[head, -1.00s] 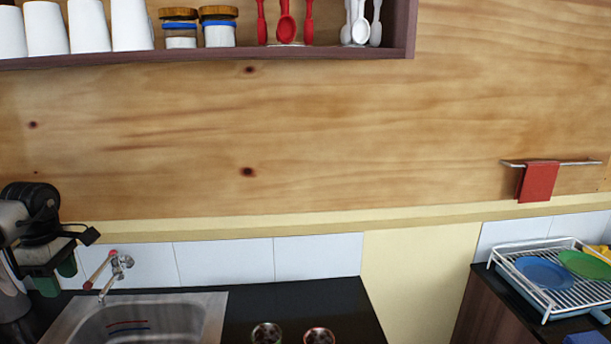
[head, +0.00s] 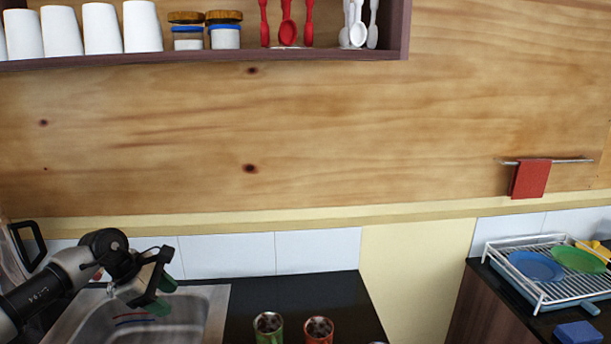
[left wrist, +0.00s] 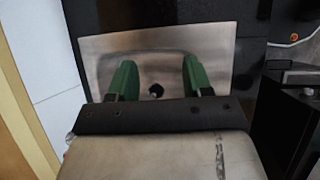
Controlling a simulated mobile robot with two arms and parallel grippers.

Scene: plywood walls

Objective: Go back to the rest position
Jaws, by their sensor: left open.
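My left gripper (head: 163,296) is open and empty, reaching in from the left above the metal sink (head: 212,305) in the head view. In the left wrist view the two green fingers of the gripper (left wrist: 158,68) stand wide apart, with the sink basin and its dark drain (left wrist: 156,90) beyond them. Nothing is between the fingers. The faucet is hidden behind my left arm in the head view. My right gripper is not in view.
A green can (head: 268,330) and a red can (head: 319,332) stand on the black counter right of the sink. A white dish rack (head: 540,292) with plates is at the right. A shelf (head: 330,54) hangs above.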

